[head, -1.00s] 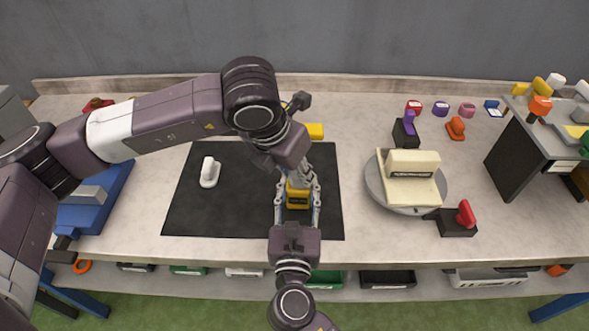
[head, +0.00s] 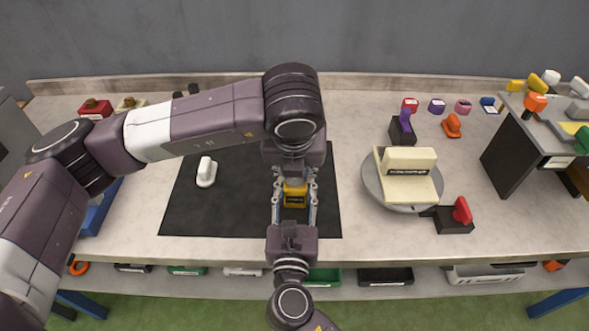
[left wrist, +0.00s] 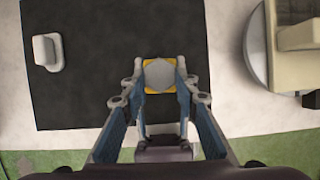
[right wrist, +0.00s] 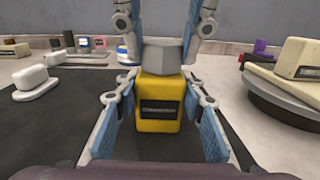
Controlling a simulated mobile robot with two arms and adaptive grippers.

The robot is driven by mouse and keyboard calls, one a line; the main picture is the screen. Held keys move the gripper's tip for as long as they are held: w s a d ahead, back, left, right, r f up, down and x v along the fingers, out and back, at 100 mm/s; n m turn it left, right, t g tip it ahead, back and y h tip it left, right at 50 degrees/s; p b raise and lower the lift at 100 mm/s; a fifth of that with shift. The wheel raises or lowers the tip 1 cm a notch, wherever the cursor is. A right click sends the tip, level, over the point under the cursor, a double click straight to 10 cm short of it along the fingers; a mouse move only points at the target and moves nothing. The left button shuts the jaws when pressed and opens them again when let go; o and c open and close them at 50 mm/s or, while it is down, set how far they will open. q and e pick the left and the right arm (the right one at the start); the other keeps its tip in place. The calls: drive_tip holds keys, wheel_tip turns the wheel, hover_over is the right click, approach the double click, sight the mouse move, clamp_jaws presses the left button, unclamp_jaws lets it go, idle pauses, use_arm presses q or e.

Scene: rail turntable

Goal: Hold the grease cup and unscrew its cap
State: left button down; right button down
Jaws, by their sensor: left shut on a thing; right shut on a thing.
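The grease cup has a yellow block body (right wrist: 159,105) with a dark label and a grey faceted cap (right wrist: 163,56) on top. It stands upright on the dark mat (head: 215,215). My right gripper (head: 294,203) comes from the front edge and is shut on the yellow body. It also shows in the right wrist view (right wrist: 159,98), one finger on each side. My left gripper (left wrist: 160,78) points down from above and is shut on the grey cap. Its fingers show at the top of the right wrist view (right wrist: 165,30). In the head view my left wrist partly hides the cap.
A white-handled block (head: 206,172) lies on the mat's left side. A round turntable (head: 378,195) with a cream block stands to the right, beside a black block with a red lever (head: 461,212). Small coloured parts line the back right. A grey shelf unit (head: 520,140) stands far right.

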use_arm(q)
drive_tip(key=n, duration=0.2)
drive_tip(key=n+y, duration=0.1)
drive_tip(key=n, duration=0.1)
drive_tip(key=shift+d+y, duration=0.3)
drive_tip(key=shift+w+n+g+y, duration=0.1)
drive_tip(key=shift+n+g+y, duration=0.25)
drive_tip(key=shift+n, duration=0.65)
drive_tip(key=shift+d+n+y, duration=0.1)
drive_tip(key=shift+n+y, duration=0.15)
drive_tip(key=shift+n, duration=0.35)
drive_tip(key=shift+r, duration=0.45)
drive_tip(key=shift+r, duration=0.3)
drive_tip(key=shift+r, duration=0.85)
drive_tip(key=shift+r, duration=2.4)
